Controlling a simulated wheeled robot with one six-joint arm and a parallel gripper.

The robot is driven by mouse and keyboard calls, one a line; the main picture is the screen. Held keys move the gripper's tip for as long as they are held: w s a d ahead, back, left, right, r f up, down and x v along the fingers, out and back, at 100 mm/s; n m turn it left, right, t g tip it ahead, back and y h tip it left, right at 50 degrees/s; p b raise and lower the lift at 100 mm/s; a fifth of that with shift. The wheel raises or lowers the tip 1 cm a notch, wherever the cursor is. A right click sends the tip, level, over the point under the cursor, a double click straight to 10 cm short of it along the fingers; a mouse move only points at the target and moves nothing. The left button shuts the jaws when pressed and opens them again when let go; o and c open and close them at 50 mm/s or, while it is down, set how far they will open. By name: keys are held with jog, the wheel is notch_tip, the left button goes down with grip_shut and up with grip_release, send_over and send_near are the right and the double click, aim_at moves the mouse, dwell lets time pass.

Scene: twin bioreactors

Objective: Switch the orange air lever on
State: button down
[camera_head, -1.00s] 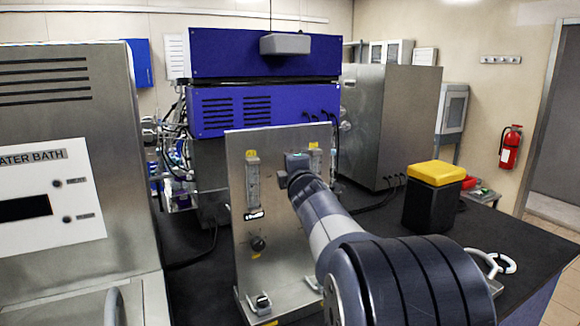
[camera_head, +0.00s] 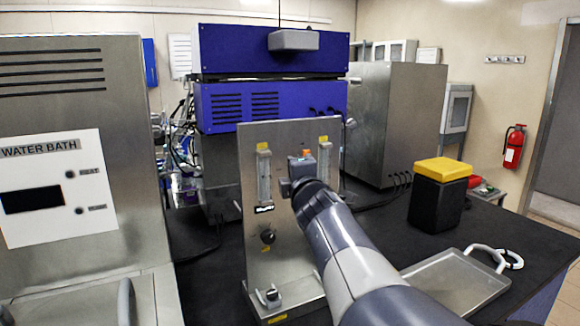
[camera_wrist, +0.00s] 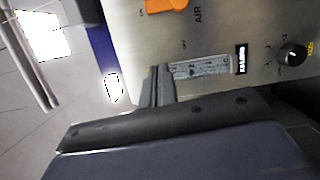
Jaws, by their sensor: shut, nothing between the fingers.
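The orange air lever (camera_wrist: 168,5) shows at the top edge of the wrist view, partly cut off, beside the printed word AIR and small ON and OFF marks. I cannot tell which way it is set. In the head view only a small orange spot of the lever (camera_head: 306,153) shows above my wrist. My gripper (camera_wrist: 160,84) is shut and empty in front of the steel panel (camera_wrist: 225,30), next to a clear flow tube (camera_wrist: 200,67). In the head view my gripper is mostly hidden by my wrist, in front of the upright panel (camera_head: 255,225).
A black knob (camera_wrist: 292,54) sits on the panel. Behind it stand blue units (camera_head: 268,50) and a steel cabinet (camera_head: 385,120). A water bath (camera_head: 65,190) is at left. A black box with yellow lid (camera_head: 440,172) and a metal tray (camera_head: 455,283) are at right.

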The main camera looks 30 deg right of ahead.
jog(key=shift+v, duration=1.05)
jog(key=shift+w, duration=0.1)
